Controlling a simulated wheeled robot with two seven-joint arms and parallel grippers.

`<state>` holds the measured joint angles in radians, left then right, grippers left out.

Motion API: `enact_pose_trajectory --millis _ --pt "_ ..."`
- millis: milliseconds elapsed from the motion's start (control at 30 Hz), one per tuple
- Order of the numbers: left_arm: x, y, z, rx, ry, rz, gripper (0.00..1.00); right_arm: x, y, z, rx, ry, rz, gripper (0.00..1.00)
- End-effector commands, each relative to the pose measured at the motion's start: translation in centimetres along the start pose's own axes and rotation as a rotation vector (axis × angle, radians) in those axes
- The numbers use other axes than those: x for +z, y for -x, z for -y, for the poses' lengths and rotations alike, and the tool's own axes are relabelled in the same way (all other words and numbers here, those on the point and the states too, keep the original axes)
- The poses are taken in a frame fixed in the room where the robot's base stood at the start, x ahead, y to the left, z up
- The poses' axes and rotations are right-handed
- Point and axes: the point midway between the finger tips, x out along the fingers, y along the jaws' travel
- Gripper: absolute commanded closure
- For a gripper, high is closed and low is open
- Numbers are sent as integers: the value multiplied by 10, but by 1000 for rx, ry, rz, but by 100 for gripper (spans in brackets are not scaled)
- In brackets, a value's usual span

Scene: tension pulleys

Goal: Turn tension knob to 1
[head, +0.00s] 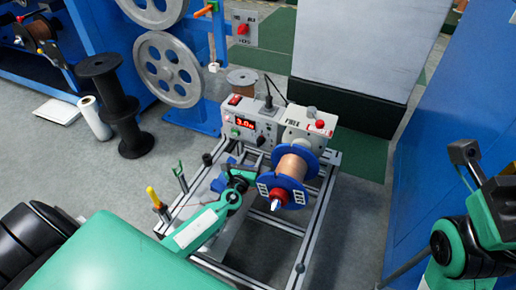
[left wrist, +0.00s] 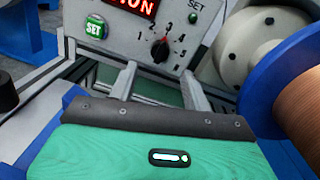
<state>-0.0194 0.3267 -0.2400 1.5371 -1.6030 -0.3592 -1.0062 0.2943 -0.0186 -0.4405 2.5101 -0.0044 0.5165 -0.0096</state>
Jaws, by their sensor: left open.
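The tension knob (left wrist: 159,49) is a small black dial with a red pointer on the grey control box, ringed by numbers up to 5. In the head view the box (head: 231,113) stands at the back of the rig with a red display. My left gripper (left wrist: 157,82) is open and empty, its two fingers pointing at the box below the knob, apart from it. In the head view my left gripper (head: 240,174) is low in front of the box. My right arm is at the right edge.
A copper wire spool with blue flanges (head: 281,192) stands close to the right of my left gripper. Aluminium frame rails (head: 308,232) surround it.

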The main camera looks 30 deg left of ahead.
Motion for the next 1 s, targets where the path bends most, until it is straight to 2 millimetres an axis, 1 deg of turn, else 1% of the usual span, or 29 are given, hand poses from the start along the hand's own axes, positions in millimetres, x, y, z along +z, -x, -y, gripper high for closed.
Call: enact_pose_trajectory --millis 33,100,200,333,500,767,800,867,1000 --pt "-1 -11 0 1 1 3 51 -1 2 0 2 0 -5 100" --pt "-1 -23 0 1 1 3 51 -1 1 0 3 0 -8 100" --pt "0 -38 0 1 2 2 51 -1 0 -1 4 0 -14 100" --pt "0 -52 0 0 0 2 51 -2 -1 -1 9 -1 -20 100" --pt "0 -60 0 0 0 0 51 -2 -4 -2 11 -2 -25 100" --pt "0 -61 0 0 0 0 51 -2 -6 -3 10 1 -26 100" --pt "0 -61 0 0 0 0 55 -2 -6 -3 10 1 -27 100" --pt "0 -61 0 0 0 0 67 -2 -6 -3 10 1 -27 100" --pt "0 -61 0 0 0 0 94 -2 -5 -3 11 1 -27 100"
